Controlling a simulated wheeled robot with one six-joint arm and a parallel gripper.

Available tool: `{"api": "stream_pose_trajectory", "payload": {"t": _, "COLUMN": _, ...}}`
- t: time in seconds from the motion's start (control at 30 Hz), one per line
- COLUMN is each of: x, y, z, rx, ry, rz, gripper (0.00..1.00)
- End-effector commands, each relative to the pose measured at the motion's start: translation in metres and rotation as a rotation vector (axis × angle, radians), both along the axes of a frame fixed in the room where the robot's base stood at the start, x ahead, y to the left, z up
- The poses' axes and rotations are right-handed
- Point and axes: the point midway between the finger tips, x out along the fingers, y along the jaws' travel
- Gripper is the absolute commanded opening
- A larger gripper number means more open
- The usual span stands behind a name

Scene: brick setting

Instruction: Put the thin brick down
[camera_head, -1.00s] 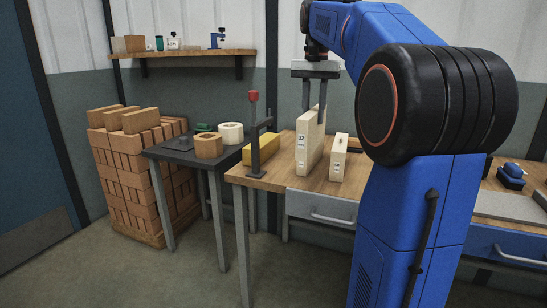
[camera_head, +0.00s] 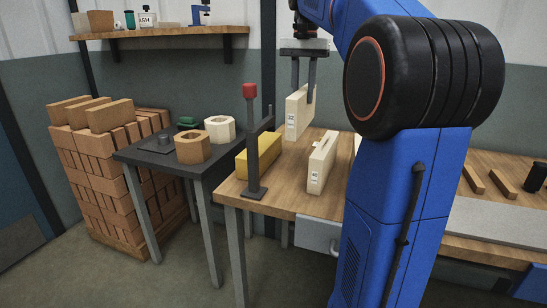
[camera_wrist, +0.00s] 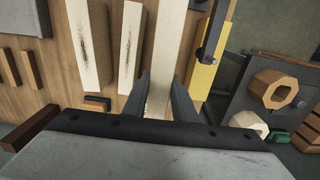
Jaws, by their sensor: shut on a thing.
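The thin brick (camera_head: 297,112) is a cream slab with a small printed label on its end. My gripper (camera_head: 303,96) is shut on its upper part, with one finger on each side. In the wrist view the held brick (camera_wrist: 161,60) stands between the fingers of my gripper (camera_wrist: 160,92). The brick is upright at the back of the wooden table (camera_head: 285,199); it looks raised, but I cannot tell its clearance. A second cream brick (camera_head: 322,160) stands upright on the table, in front and to the right. A third (camera_wrist: 90,42) is mostly hidden by my arm in the head view.
A yellow block (camera_head: 262,154) and a dark stand with a red knob (camera_head: 249,91) are at the table's left. A dark side table (camera_head: 150,160) holds hexagonal pieces. A brick stack (camera_head: 100,175) stands farther left. Two brown bars (camera_head: 488,180) lie at the right.

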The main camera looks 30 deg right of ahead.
Motion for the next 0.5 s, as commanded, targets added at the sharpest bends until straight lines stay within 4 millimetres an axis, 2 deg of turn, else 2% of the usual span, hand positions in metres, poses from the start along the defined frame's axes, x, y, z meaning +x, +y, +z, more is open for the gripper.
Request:
{"api": "stream_pose_trajectory", "payload": {"t": 0.17, "x": -0.001, "y": 0.000, "z": -0.021, "rx": 0.001, "ry": 0.002, "rz": 0.000, "gripper": 0.00}}
{"api": "stream_pose_trajectory", "payload": {"t": 0.5, "x": -0.001, "y": 0.000, "z": -0.089, "rx": 0.000, "ry": 0.001, "rz": 0.000, "gripper": 0.00}}
